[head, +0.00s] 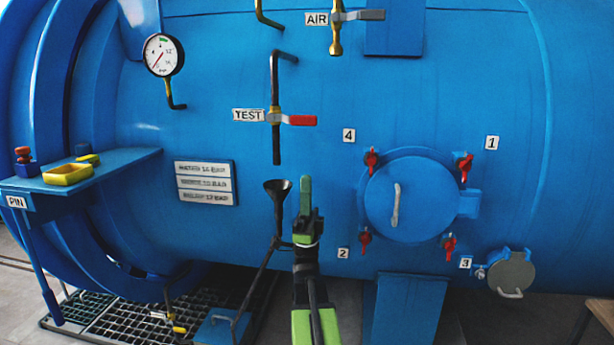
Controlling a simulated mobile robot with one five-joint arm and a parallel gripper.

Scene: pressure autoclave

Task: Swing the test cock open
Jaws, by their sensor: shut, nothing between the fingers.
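The test cock (275,117) sits on a dark vertical pipe on the blue vessel, beside the white TEST label (249,115). Its red lever (302,120) points to the right, level and across the pipe. A dark funnel (278,190) stands under the pipe's open lower end. My gripper (306,182) is green, shut and empty. It points up, below and slightly right of the red lever in the picture, clear of it and just right of the funnel.
The AIR cock (337,17) with a grey lever is above. A round hatch (411,199) with several red clamps is to the right. A pressure gauge (163,55) is upper left. A shelf (110,168) with a yellow tray (69,174) juts out at left.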

